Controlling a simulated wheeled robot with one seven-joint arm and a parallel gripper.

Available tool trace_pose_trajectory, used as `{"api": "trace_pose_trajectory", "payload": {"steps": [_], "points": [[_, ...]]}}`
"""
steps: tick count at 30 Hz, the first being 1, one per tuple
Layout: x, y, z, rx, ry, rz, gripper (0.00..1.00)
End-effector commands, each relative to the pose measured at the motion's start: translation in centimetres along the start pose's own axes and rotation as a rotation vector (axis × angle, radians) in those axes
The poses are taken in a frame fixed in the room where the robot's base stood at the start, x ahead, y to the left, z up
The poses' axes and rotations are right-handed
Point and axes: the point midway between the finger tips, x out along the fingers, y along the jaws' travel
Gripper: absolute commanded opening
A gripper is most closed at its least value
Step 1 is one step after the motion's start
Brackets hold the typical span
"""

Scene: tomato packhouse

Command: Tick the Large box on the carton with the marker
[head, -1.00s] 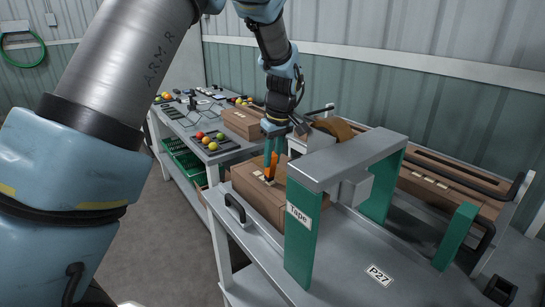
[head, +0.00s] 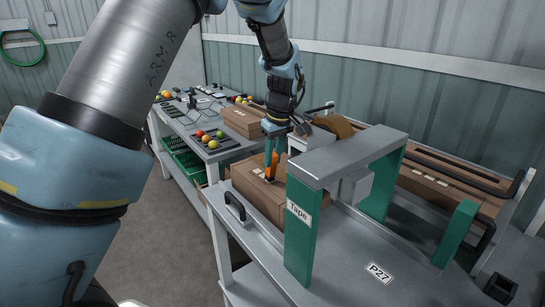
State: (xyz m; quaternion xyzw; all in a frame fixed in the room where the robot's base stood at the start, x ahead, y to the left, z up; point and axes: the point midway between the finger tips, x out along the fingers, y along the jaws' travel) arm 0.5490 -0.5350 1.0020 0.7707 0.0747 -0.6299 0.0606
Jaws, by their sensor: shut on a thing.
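The carton (head: 258,197) is a closed brown box on the grey bench, just left of the tape machine. A small white label (head: 262,177) shows on its top, partly hidden; its boxes and print are too small to read. My gripper (head: 271,150) points down over the carton, shut on the marker. The marker (head: 271,172) is orange and its lower end is at the label, close to the carton top. I cannot tell whether the tip touches, or whether there is a mark.
The tape machine (head: 300,226), a green and grey arch, stands close right of the carton. A black handle (head: 235,207) is at the bench's left edge. Behind are another carton (head: 240,122) and a tray of tomatoes (head: 214,143).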

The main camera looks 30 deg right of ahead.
Motion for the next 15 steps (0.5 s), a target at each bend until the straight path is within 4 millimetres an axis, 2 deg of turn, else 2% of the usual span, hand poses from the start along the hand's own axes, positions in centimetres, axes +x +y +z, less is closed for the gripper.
{"api": "trace_pose_trajectory", "payload": {"steps": [15], "points": [[-0.20, 0.87, 0.76, 0.001, -0.001, 0.003, 0.00]]}}
